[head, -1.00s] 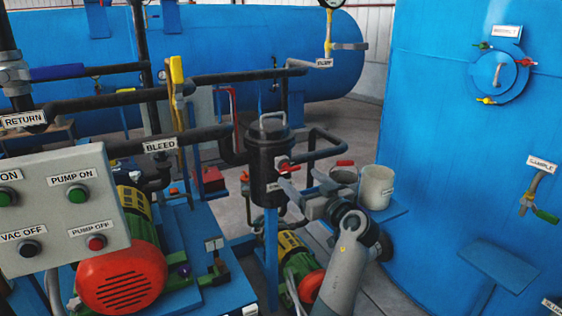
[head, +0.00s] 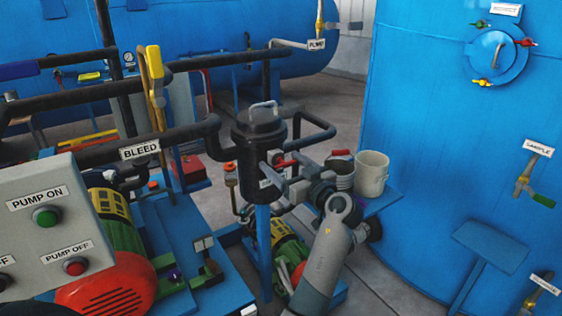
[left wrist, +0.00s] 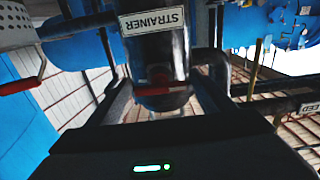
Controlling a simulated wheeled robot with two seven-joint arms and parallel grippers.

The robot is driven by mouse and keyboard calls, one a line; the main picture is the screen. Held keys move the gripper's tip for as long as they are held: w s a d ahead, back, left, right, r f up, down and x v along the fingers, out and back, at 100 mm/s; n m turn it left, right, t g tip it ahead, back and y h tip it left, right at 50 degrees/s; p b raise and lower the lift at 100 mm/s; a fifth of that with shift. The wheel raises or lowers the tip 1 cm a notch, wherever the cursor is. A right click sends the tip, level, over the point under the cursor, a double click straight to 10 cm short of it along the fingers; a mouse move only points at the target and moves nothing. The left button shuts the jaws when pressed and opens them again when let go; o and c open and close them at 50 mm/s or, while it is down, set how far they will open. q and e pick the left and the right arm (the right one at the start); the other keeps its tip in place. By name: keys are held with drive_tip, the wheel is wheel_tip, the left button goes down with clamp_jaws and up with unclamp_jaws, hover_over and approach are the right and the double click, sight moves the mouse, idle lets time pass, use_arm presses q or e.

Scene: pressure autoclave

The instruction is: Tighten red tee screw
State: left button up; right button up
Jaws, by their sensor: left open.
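A round blue hatch (head: 495,56) on the blue tank at the right has small tee-shaped handles on its rim. The red tee screw (head: 528,42) sits at its right edge, with a green one (head: 480,23) at the top left and a yellow one (head: 480,81) at the bottom left. My left gripper (head: 271,171) is open in front of the black strainer (head: 262,148), well left of and below the hatch. In the left wrist view its fingers (left wrist: 163,108) spread either side of the upside-down strainer, seemingly empty. The hatch screws are not identifiable there. My right gripper is out of view.
A red handle (head: 284,163) lies close to my left gripper. Black pipes, pumps and a grey control box (head: 50,225) crowd the left. Another blue shelf (head: 490,245) juts from the tank.

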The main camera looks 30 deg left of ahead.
use_arm(q)
drive_tip(key=shift+c, duration=0.3)
drive_tip(key=c, duration=1)
